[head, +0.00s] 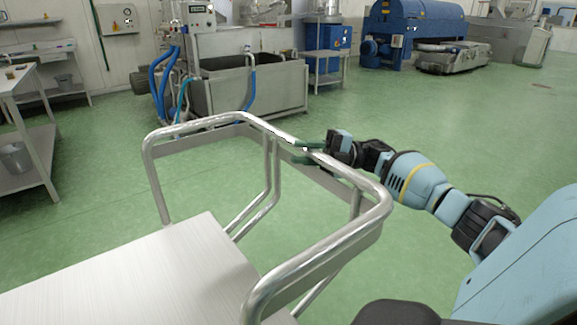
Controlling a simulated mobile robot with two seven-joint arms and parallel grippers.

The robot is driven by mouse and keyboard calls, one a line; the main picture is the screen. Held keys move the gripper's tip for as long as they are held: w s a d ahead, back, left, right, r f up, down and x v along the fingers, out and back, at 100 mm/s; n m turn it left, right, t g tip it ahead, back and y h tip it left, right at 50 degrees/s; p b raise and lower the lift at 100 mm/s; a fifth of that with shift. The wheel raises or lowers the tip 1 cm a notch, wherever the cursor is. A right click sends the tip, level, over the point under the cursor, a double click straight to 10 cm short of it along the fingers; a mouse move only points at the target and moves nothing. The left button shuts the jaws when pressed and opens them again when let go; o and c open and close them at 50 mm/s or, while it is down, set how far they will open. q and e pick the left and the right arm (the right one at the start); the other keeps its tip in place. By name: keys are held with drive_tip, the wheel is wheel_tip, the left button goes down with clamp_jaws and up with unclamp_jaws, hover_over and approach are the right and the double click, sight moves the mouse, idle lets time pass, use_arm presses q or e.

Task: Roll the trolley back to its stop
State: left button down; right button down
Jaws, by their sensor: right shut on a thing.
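The trolley (130,278) stands right in front of me, with a flat brushed-metal deck at the lower left and a bent tube frame (205,124) around its far end. My right gripper (308,150) reaches in from the right and is shut on the trolley's top rail (272,130), near the middle of the far side. My left gripper is not in view. I cannot make out the trolley's stop. The trolley's wheels and near end are outside the picture.
A steel tank (250,88) with blue hoses stands beyond the trolley. A steel table (25,170) with a bucket (15,157) on its shelf stands at the left. A blue machine (415,25) is at the back right. Green floor (450,125) is clear on the right.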

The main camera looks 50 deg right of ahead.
drive_tip(key=shift+s+d+b, duration=0.2)
drive_tip(key=shift+d+b, duration=0.15)
drive_tip(key=shift+d, duration=0.5)
drive_tip(key=shift+d+r, duration=0.1)
drive_tip(key=c, duration=1.6)
unclamp_jaws()
drive_tip(key=shift+d, duration=0.1)
drive_tip(key=o, duration=0.4)
drive_tip(key=shift+s+d, duration=0.1)
drive_tip(key=shift+d, duration=0.05)
drive_tip(key=shift+o, duration=0.2)
